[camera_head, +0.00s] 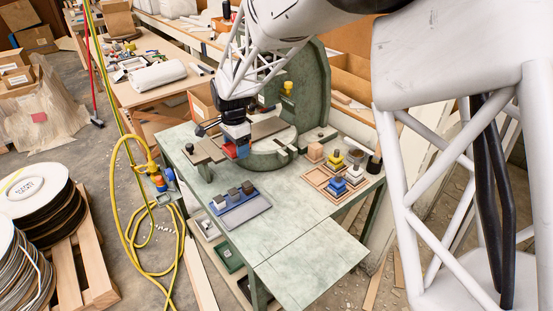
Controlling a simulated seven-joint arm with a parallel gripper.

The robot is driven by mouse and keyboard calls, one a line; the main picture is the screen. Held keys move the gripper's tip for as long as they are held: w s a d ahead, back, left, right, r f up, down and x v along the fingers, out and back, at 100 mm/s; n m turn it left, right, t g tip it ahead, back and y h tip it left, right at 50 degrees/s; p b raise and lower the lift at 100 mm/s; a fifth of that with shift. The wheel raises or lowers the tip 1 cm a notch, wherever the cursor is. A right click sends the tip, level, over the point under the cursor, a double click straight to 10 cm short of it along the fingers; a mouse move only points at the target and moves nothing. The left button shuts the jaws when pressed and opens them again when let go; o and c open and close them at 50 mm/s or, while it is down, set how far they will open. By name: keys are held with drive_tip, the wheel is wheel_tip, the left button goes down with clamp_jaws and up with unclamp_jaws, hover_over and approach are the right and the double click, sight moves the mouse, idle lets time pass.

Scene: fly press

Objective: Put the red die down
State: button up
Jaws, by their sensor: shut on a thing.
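The red die (230,151) shows as a small red block with a blue part beside it. It hangs at my gripper (237,141), which is shut on it. My gripper points down at the front left of the green press's round bed (272,160). Whether the die touches anything below it is too small to tell. A blue and grey tray (257,208) with several small grey and white blocks lies in front of the gripper. A wooden tray (317,182) stands to the right, with blue and yellow dies (337,186) in and beside it.
The green tabletop (310,250) is clear at the front right. The press's tall curved frame (312,90) rises behind the gripper. A tan block (315,151) and dark cylinder (374,162) stand at the right. A yellow hose (128,200) hangs left of the table.

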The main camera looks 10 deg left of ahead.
drive_tip(key=d+f+n, duration=0.3)
drive_tip(key=d+f, duration=0.5)
drive_tip(key=f, duration=0.1)
drive_tip(key=w+d+r+n, duration=0.2)
drive_tip(key=w+d+r, duration=0.4)
drive_tip(key=d, duration=0.4)
drive_tip(key=w+d+r+n, duration=0.2)
drive_tip(key=w+d+r, duration=0.2)
drive_tip(key=w+d, duration=0.45)
drive_tip(key=w+d+r+n, duration=0.1)
drive_tip(key=w+d+r, duration=0.45)
drive_tip(key=d, duration=0.65)
drive_tip(key=s+a+f+m, duration=0.8)
drive_tip(key=a+f, duration=0.4)
drive_tip(key=f, duration=0.1)
drive_tip(key=shift+s, duration=0.15)
drive_tip(key=shift+f, duration=0.1)
drive_tip(key=shift+f, duration=3.1)
